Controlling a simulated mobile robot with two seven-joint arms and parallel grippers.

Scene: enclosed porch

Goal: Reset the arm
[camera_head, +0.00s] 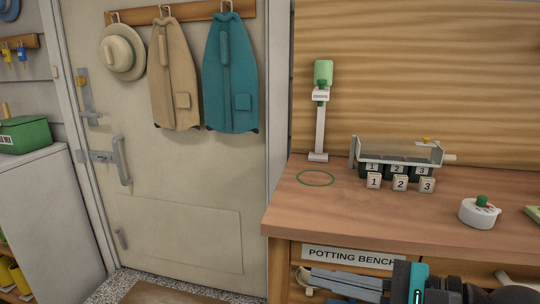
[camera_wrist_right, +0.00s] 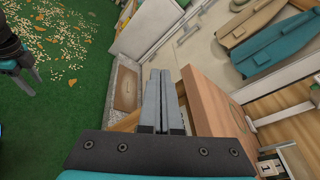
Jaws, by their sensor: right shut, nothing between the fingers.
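My right arm shows at the bottom of the head view, in front of the potting bench (camera_head: 375,215). My right gripper (camera_head: 312,278) points to the left there, below the bench top. In the right wrist view my right gripper (camera_wrist_right: 160,75) has its two grey fingers side by side, shut and empty. The left arm is not in the head view.
A door (camera_head: 180,170) with hanging jackets stands left. Green floor (camera_wrist_right: 60,130) lies open.

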